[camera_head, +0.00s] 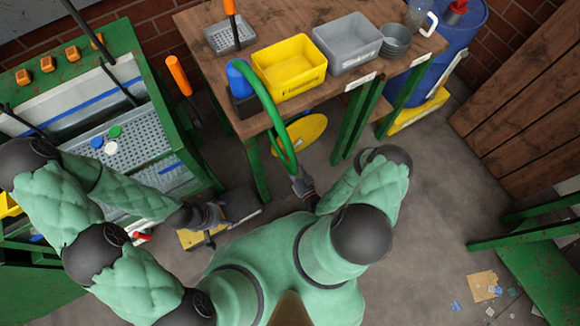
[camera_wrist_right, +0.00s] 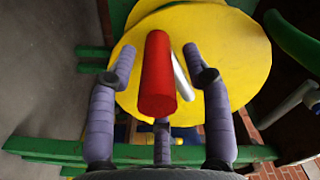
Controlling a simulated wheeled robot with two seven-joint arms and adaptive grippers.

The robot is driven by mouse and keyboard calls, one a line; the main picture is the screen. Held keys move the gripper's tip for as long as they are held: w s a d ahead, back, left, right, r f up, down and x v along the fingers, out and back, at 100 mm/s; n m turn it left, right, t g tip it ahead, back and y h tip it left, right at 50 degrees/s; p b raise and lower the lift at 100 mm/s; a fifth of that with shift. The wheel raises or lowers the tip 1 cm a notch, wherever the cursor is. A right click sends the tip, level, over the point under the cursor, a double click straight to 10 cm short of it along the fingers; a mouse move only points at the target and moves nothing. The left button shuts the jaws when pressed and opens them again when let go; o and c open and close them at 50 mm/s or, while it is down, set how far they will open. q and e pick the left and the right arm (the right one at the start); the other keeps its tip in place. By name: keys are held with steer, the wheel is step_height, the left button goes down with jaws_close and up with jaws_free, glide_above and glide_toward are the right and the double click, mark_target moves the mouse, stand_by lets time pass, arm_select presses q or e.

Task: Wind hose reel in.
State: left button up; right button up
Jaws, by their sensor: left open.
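The hose reel's yellow disc (camera_head: 300,134) is under the wooden table and fills the upper middle of the right wrist view (camera_wrist_right: 225,60). Its red crank handle (camera_wrist_right: 158,75) points toward the wrist camera, with a silver rod (camera_wrist_right: 183,78) beside it. A green hose (camera_head: 268,100) loops from the table top down toward the reel. My right gripper (camera_wrist_right: 160,62) is open, its fingers on either side of the handle with gaps visible. In the head view the right gripper (camera_head: 304,187) is just below the disc. My left gripper (camera_head: 235,209) is open and empty, left of the table's front leg.
The wooden table (camera_head: 215,62) holds a yellow bin (camera_head: 288,68), a grey bin (camera_head: 347,42) and a blue nozzle-like piece (camera_head: 238,78). A green sorting machine (camera_head: 150,90) stands left. A blue barrel (camera_head: 455,45) stands behind right.

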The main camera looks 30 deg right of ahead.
steer(key=shift+s+a, duration=0.1)
steer(key=shift+a, duration=0.1)
steer(key=shift+s+f, duration=0.1)
steer(key=shift+s, duration=0.05)
steer(key=s+d, duration=0.1)
steer(key=s, duration=1)
steer(key=shift+s, duration=0.3)
